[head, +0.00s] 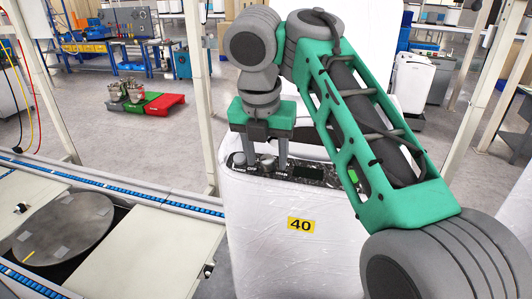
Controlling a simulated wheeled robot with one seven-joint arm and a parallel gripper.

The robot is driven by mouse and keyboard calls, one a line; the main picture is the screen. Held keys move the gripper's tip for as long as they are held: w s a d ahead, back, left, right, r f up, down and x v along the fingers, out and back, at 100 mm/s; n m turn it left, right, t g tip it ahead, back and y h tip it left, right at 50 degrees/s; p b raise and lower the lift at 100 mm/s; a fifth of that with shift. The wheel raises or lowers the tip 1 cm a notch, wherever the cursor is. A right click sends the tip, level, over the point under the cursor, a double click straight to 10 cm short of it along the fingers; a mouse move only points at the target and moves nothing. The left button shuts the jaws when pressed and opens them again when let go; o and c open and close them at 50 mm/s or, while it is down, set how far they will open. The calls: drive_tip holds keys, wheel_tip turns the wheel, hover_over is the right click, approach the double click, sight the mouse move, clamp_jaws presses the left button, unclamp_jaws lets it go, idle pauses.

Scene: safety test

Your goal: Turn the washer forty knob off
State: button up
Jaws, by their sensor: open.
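The washer (292,253) is a white, wrapped-looking machine with a yellow "40" label (300,224) on its front. Its dark control panel (310,172) runs along the top and carries small white lettering, including what looks like "OFF" at the left. A round grey knob (239,159) shows at the panel's left end. My gripper (267,163) points down over the left part of the panel, with its two fingers apart and nothing visibly held. The knob is just left of the left finger. I cannot tell whether the fingers touch the panel. My arm hides the panel's right side.
A conveyor frame with a blue roller edge (50,170) and pale plates (150,250) lies to the left of the washer. A white post (202,90) stands behind it. Red and green blocks (163,104) sit on the open floor further back.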

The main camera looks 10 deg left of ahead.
drive_tip(key=v, duration=0.8)
